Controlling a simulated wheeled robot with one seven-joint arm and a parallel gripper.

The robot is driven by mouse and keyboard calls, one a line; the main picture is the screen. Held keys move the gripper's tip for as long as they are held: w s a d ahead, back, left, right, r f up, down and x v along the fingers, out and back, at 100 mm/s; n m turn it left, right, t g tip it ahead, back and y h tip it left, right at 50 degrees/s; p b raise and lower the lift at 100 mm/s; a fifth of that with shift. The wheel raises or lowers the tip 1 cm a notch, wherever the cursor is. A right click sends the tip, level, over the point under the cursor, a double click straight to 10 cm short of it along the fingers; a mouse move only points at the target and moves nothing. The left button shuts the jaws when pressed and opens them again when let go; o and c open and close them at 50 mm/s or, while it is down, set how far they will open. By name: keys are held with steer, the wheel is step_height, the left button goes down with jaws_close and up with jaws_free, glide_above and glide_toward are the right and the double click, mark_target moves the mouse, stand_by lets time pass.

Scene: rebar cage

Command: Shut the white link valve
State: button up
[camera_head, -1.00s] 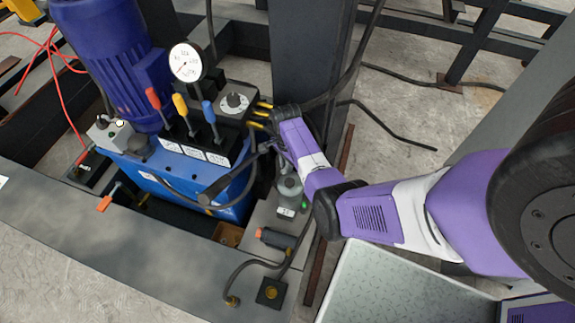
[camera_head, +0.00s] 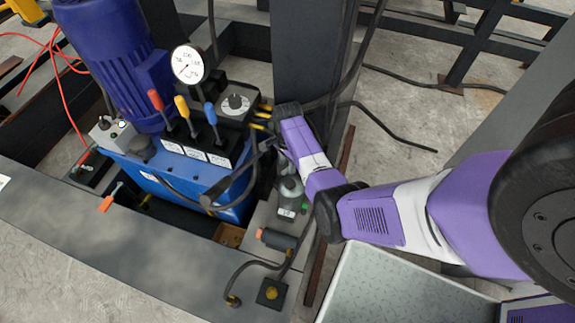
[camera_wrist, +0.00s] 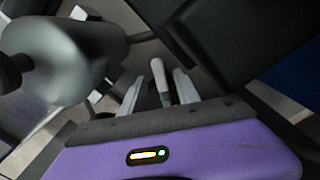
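In the wrist view, a pale whitish lever (camera_wrist: 160,80), which looks like the white link valve's handle, stands between the two light fingers of my gripper (camera_wrist: 158,92). The right finger is close to the lever, and a gap shows on the left; I cannot tell whether either touches it. The fingers are apart. In the head view, my gripper (camera_head: 272,148) is at the right side of the blue hydraulic unit (camera_head: 170,178). The valve itself cannot be made out there, among my wrist and the hoses.
A rounded grey cylinder (camera_wrist: 65,55) is close on the left in the wrist view. A dark steel post (camera_head: 305,50) stands behind my wrist.

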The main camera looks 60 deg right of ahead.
step_height(320, 180, up, 6)
steer(key=p, duration=0.1)
steer(key=shift+r+p, duration=0.15)
steer(key=shift+p, duration=0.25)
steer(key=shift+c, duration=0.5)
